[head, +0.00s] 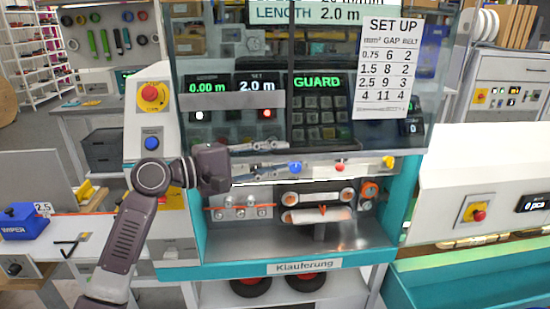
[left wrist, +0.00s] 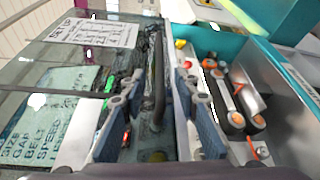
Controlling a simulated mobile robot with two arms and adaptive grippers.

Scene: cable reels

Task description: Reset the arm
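My left arm rises from the lower left in the head view, and its gripper (head: 270,162) points right, in front of the cable machine (head: 225,262) labelled Klauferung. In the left wrist view the two blue-padded fingers of my left gripper (left wrist: 160,82) stand wide apart. A dark curved bar (left wrist: 158,75) shows between them; I cannot tell whether they touch it. No held object shows. The clear guard panel (head: 225,60) covers the machine's upper part, above the belt rollers (head: 318,215). My right gripper is not in view.
A set-up card (head: 388,68) is on the machine front. A red emergency button (head: 153,96) is left of the panel. A white machine (head: 480,170) stands close on the right. A blue box (head: 24,222) and a hex key (head: 70,243) lie on the left bench.

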